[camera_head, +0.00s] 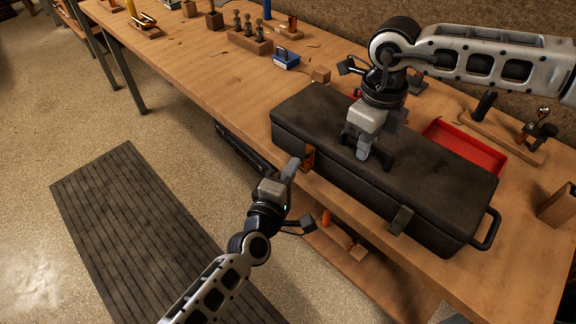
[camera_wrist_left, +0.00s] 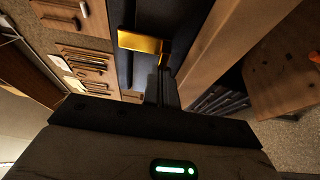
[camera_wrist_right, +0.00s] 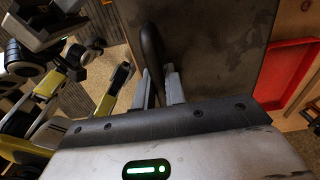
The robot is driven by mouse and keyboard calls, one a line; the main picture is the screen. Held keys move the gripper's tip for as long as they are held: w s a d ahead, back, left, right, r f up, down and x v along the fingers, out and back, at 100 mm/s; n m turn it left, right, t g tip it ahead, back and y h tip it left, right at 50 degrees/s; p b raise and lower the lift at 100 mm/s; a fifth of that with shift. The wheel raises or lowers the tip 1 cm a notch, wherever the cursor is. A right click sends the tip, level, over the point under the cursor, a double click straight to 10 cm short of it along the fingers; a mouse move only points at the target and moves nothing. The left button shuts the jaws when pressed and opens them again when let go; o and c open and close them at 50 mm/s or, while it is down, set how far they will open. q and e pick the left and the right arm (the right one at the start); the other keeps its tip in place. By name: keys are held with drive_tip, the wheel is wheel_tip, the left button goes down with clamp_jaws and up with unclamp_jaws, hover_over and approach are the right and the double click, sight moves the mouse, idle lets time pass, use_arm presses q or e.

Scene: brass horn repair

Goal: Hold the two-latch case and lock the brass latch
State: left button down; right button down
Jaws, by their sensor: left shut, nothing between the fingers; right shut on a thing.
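The long black two-latch case (camera_head: 420,180) lies closed on the workbench. Its brass latch (camera_head: 308,160) is on the front face near the left end; it also shows in the left wrist view (camera_wrist_left: 145,42), jutting out as a plate. A darker latch (camera_head: 400,220) is toward the right end. My left gripper (camera_head: 292,168) is shut and empty, its tips close to the brass latch; I cannot tell whether they touch. My right gripper (camera_head: 370,152) is at the case top, shut on the case's dark curved handle (camera_wrist_right: 150,50). The fingers hide part of the handle.
A red tray (camera_head: 465,148) lies behind the case. A wooden holder (camera_head: 250,40) and a blue box (camera_head: 286,59) stand further left on the bench (camera_head: 215,75). A loop handle (camera_head: 488,230) juts from the case's right end. The floor in front is open, with a ribbed mat (camera_head: 140,230).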

use_arm(q)
drive_tip(key=shift+d, duration=0.2)
use_arm(e)
drive_tip(key=shift+a, duration=0.15)
use_arm(q)
drive_tip(key=shift+w+a, duration=0.25)
drive_tip(key=shift+a, duration=0.05)
drive_tip(key=w+a, duration=0.1)
drive_tip(key=a, duration=0.2)
drive_tip(key=shift+w+f, duration=0.1)
drive_tip(key=shift+w, duration=0.3)
drive_tip(key=v, duration=0.9)
drive_tip(key=shift+s, duration=0.2)
use_arm(e)
drive_tip(key=c, duration=1.4)
unclamp_jaws()
